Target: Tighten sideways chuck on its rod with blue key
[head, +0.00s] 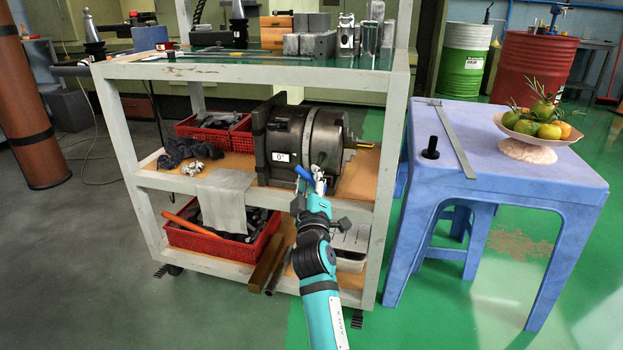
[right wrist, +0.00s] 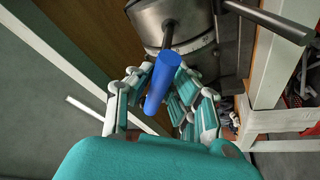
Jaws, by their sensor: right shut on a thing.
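The chuck (head: 287,140) is a big grey metal drum lying sideways on the cart's middle shelf, with a "0°" label on its flat side. My right gripper (head: 318,183) is in front of the chuck, shut on the blue key (head: 303,173). In the right wrist view the fingers stand around the blue key's handle (right wrist: 163,83). Its grey shaft (right wrist: 168,34) points toward the chuck (right wrist: 190,18); I cannot tell whether its tip is seated. My left gripper is not in view.
The cart's white right post (head: 387,170) stands close to the right of my arm. A blue table (head: 480,190) at right bears a fruit bowl (head: 526,150), a steel ruler and a black part.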

